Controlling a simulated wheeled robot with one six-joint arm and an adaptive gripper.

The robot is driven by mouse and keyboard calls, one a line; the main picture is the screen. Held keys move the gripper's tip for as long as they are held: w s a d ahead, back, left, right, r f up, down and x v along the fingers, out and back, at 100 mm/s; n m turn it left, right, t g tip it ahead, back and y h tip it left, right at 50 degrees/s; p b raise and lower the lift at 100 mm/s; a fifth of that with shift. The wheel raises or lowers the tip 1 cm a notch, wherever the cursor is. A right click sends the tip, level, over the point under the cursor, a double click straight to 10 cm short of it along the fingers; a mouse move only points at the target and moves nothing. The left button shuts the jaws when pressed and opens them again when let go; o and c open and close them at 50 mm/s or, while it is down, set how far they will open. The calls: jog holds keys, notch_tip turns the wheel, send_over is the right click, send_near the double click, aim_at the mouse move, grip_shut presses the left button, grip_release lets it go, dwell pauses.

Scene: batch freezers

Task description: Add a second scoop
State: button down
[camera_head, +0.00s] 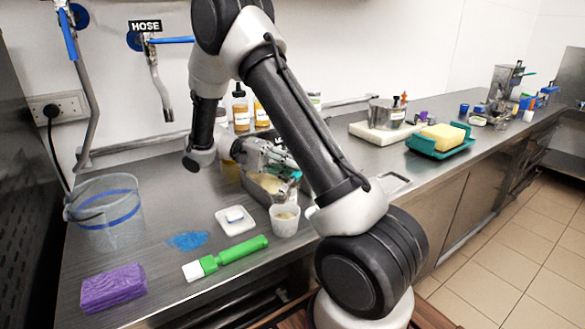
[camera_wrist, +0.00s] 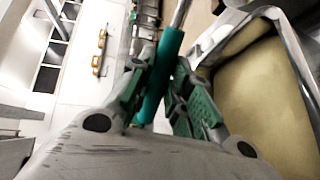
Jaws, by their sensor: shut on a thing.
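My gripper (camera_head: 278,158) is over the metal pan (camera_head: 258,195) of pale yellow ice cream. In the wrist view, my gripper (camera_wrist: 158,98) is shut on the teal handle of a scoop (camera_wrist: 163,62). A metal shaft runs on from the handle to the top edge of that view, and the scoop's head is out of sight there. The pan's metal rim and the smooth ice cream (camera_wrist: 265,105) fill the right of the wrist view. A white cup (camera_head: 285,222) stands in front of the pan with pale yellow content inside.
A small white dish (camera_head: 235,221), a green-handled brush (camera_head: 228,258), a blue spill (camera_head: 188,240), a purple sponge (camera_head: 113,288) and a clear bucket (camera_head: 108,212) lie left of the cup. Bottles (camera_head: 241,108) stand behind the pan. A teal tray with a yellow block (camera_head: 443,137) is at right.

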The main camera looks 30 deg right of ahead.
jog(key=shift+r, duration=0.1)
jog(key=t, duration=0.1)
jog(key=r+t+y, duration=0.1)
jog(key=t+y, duration=0.1)
jog(key=shift+s+d+r+t, duration=0.2)
jog(key=shift+s+t, duration=0.05)
jog(key=shift+t, duration=0.15)
jog(key=shift+s+d+r+m+t+y, duration=0.1)
jog(key=shift+s+r+m+t+y, duration=0.05)
jog(key=shift+t+y, duration=0.4)
jog(key=shift+s+d+r+m+t+y, duration=0.1)
jog(key=shift+m+t+y, duration=0.05)
jog(key=shift+t+y, duration=0.35)
jog(key=t, duration=0.1)
jog(key=t+y, duration=0.1)
jog(key=s+t+y, duration=0.1)
jog(key=shift+d+r+t, duration=0.2)
jog(key=shift+r+t, duration=0.05)
jog(key=shift+r, duration=0.1)
jog(key=shift+s+d+r+m+t+y, duration=0.1)
jog(key=shift+s+r+t+y, duration=0.05)
jog(key=shift+r+t+y, duration=0.4)
jog(key=shift+s+d+r+m+t+y, duration=0.15)
jog(key=shift+r+t+y, duration=0.15)
jog(key=shift+t, duration=0.5)
jog(key=shift+s+d+r+m+t+y, duration=0.1)
jog(key=shift+s+r+t+y, duration=0.05)
jog(key=shift+r+t+y, duration=0.4)
jog(key=shift+f, duration=0.15)
